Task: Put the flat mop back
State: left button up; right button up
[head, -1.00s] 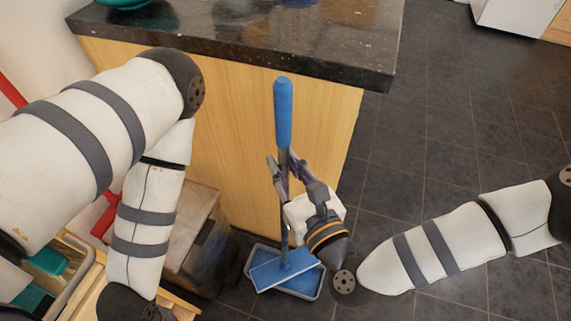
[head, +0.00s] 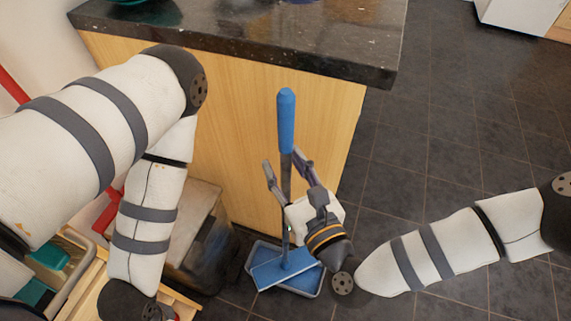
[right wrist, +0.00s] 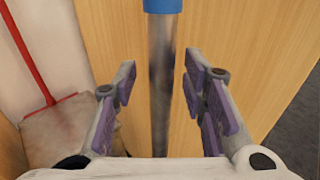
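The flat mop has a blue grip (head: 286,122) on a grey pole and a flat blue head (head: 283,268). It stands upright, its head in or over a shallow grey tray (head: 318,292) on the floor in front of the wooden cabinet. My right gripper (head: 282,158) is open, with its fingers on either side of the pole just below the blue grip. In the right wrist view the pole (right wrist: 162,85) runs between the purple finger pads, with a gap on both sides. My left gripper is out of view; only my left arm shows.
A wooden cabinet (head: 235,130) with a dark granite top (head: 330,62) stands right behind the mop. A red-handled tool (right wrist: 28,60) leans at the left. Bins and a wooden crate stand at lower left.

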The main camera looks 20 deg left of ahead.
jog(key=shift+r, duration=0.1)
jog(key=shift+r, duration=0.5)
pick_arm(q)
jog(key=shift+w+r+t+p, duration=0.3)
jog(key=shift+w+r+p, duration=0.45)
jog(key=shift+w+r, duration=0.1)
pick_arm(e)
jog(key=v, duration=1.2)
